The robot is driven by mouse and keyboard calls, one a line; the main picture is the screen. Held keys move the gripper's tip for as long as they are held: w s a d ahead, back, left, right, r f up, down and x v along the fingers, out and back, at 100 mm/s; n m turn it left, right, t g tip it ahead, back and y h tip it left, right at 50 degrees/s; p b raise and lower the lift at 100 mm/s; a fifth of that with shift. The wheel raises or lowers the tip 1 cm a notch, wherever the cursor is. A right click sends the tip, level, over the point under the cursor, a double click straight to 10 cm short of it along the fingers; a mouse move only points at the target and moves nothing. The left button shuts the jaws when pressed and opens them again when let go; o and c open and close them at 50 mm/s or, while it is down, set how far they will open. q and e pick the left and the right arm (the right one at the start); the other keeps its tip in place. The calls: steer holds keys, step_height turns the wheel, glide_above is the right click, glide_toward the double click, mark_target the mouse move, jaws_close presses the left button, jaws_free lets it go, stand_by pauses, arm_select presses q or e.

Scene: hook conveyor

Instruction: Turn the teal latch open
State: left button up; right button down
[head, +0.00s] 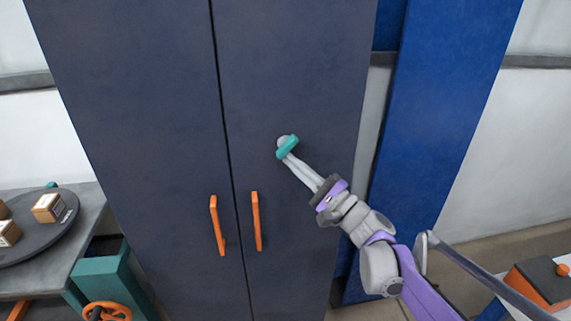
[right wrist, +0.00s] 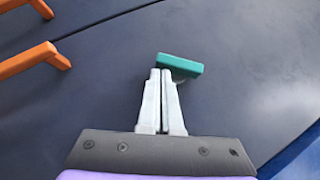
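The teal latch (head: 288,148) is a short bar on a round grey hub, on the right door of a tall dark cabinet (head: 150,90). In the head view it slants, its right end higher. My right gripper (head: 291,159) reaches it from the lower right, fingertips at the bar. In the right wrist view the two pale fingers (right wrist: 160,75) lie almost together with a thin slit between them. The teal latch (right wrist: 180,66) shows at and to the right of their tips. I cannot tell whether they pinch it or only touch it. My left gripper is not in view.
Two orange door handles (head: 257,221) (head: 217,225) stand out below and left of the latch. A blue panel (head: 430,130) stands right of the cabinet. A grey table with a dark round tray (head: 38,240) of small boxes is at the left.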

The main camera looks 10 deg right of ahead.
steer(key=shift+a+f+p, duration=0.15)
steer(key=shift+a+p, duration=0.3)
steer(key=shift+a, duration=0.2)
steer(key=shift+a+p, duration=0.5)
steer(key=shift+a, duration=0.45)
stand_by(0.9)
steer(key=f+b, duration=0.1)
steer(key=d+f+b, duration=0.1)
steer(key=f, duration=0.2)
steer(key=shift+s+d+f+b, duration=0.15)
steer(key=shift+d+f+b, duration=0.1)
steer(key=shift+f+b, duration=0.15)
steer(key=s+d+f+b, duration=0.1)
steer(key=s+f, duration=0.4)
steer(key=s, duration=0.1)
steer(key=shift+s+d+f, duration=0.3)
steer(key=shift+s+d, duration=0.1)
